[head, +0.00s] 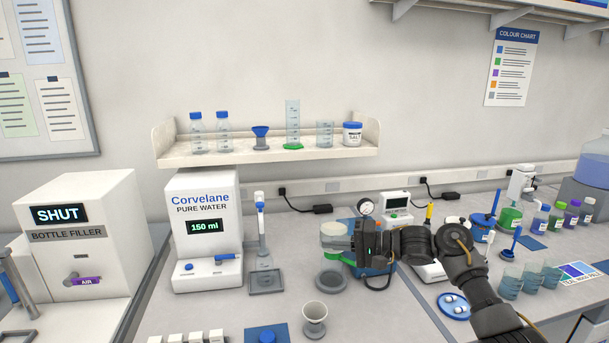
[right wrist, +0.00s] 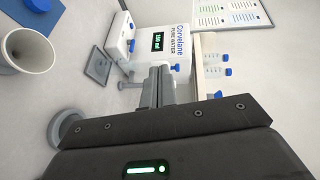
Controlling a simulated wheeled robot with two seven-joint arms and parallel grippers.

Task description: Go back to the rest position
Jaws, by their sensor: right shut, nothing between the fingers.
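My right arm comes in from the lower right in the head view. My right gripper (head: 352,246) is held over the middle of the bench, in front of a device with a round gauge (head: 365,206) that it partly hides. In the right wrist view its fingers (right wrist: 158,86) are together with nothing between them. They point toward the white Corvelane water dispenser (head: 205,228), whose display reads 150 ml. My left gripper is not in view.
A shelf (head: 265,150) with glassware hangs behind. The bottle filler (head: 75,238) stands at the left.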

